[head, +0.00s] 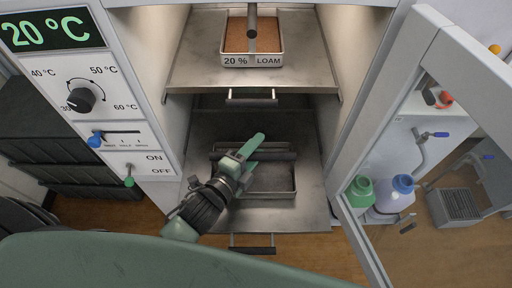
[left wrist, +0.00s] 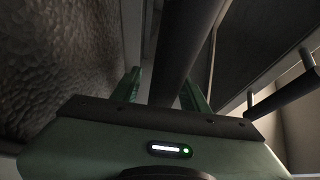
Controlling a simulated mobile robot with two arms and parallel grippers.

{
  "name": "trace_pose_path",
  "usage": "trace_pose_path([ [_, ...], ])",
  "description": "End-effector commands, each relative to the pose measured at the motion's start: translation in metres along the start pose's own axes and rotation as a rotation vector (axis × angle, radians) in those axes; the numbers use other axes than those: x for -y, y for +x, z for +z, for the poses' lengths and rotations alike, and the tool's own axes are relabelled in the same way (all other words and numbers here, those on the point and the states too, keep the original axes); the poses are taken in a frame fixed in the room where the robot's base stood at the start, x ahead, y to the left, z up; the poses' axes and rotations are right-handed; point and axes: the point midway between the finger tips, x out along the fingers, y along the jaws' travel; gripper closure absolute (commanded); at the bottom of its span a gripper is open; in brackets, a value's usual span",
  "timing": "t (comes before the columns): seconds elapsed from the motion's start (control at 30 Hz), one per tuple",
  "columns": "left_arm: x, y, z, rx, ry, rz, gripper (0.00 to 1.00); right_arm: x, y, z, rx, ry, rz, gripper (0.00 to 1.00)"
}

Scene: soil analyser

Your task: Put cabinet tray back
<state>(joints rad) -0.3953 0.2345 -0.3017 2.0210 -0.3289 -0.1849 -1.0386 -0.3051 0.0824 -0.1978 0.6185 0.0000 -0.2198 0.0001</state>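The cabinet tray that shows empty (head: 268,193) is a grey metal pan on the lower shelf (head: 305,207), with a dark bar handle (head: 283,156) above it. My left gripper (head: 248,152) is over this tray at the bar. In the left wrist view the dark bar (left wrist: 187,48) runs between the two green fingers, with a gap showing on the left side, so the left gripper (left wrist: 163,88) looks open around it. A second tray (head: 251,60), labelled 20 % LOAM and filled with brown soil, sits on the upper shelf (head: 192,70). My right gripper is not in view.
Both shelves have front handles, the upper one (head: 252,97) and the lower one (head: 252,243). The cabinet door (head: 385,130) stands open at the right. The control panel (head: 95,100) is at the left.

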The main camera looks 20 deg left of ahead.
Motion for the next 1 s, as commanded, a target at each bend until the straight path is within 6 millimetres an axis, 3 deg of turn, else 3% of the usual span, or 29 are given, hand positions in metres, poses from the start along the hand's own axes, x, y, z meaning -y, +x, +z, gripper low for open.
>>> trace_pose_path([
  [0.33,0.003,-0.006,0.000,0.000,0.000,0.001,0.56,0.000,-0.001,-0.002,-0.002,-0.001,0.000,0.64],
  [0.8,0.001,-0.098,0.000,0.001,-0.001,0.003,0.56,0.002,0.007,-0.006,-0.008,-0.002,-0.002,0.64],
  [1.0,0.003,-0.117,0.000,0.001,0.000,-0.001,0.56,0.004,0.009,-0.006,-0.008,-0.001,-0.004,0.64],
])
